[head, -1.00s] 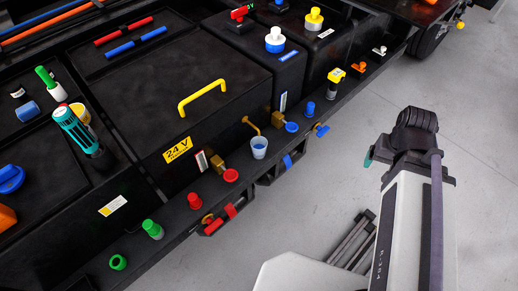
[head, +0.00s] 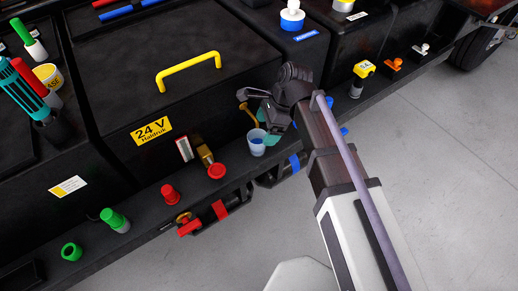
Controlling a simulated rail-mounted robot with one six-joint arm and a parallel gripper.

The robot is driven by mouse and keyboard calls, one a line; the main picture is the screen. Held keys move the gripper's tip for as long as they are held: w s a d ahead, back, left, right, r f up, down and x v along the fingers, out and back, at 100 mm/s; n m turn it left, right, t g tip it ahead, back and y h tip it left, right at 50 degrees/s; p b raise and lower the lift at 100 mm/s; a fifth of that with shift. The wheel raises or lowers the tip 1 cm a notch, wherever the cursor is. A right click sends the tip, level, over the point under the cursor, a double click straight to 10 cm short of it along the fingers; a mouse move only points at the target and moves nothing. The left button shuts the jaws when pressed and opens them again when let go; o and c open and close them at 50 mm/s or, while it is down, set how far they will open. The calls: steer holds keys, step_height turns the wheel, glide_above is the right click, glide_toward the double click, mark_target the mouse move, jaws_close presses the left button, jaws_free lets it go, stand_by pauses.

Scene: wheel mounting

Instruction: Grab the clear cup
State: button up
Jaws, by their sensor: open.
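The clear cup (head: 257,146) is a small, see-through, bluish cup standing upright on the black ledge in front of the machine. My gripper (head: 262,124) is at the cup, reaching in from the right, with its dark wrist just above and right of it. The jaws are open. A teal finger pad shows at the cup's right side. The other finger is partly hidden, and I cannot tell whether the pads touch the cup.
A red cap (head: 216,171) and a brass fitting (head: 205,155) sit left of the cup on the ledge. A brass hook (head: 249,112) rises just behind it. A yellow handle (head: 188,72) stands on the black box behind. Grey floor is free at right.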

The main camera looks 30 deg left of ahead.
mark_target(261, 140)
steer(key=shift+x, duration=1.05)
steer(key=b+x, duration=0.2)
steer(key=w+b+x, duration=0.1)
steer(key=b+x, duration=0.2)
steer(key=shift+d+f, duration=0.15)
steer(key=shift+d, duration=0.05)
steer(key=shift+s+a, duration=0.1)
steer(key=c, duration=1.1)
steer(key=shift+d+r+p, duration=0.2)
steer(key=shift+r+p, duration=0.2)
steer(key=shift+r, duration=0.15)
steer(key=w+d+r+p, duration=0.2)
steer(key=w, duration=0.1)
steer(key=w+d+r+p, duration=0.2)
steer(key=w+d, duration=0.1)
steer(key=w, duration=0.1)
steer(key=w+d+r+p, duration=0.3)
steer(key=shift+w+d+r, duration=0.1)
steer(key=shift+w, duration=0.1)
steer(key=shift+w+d, duration=0.2)
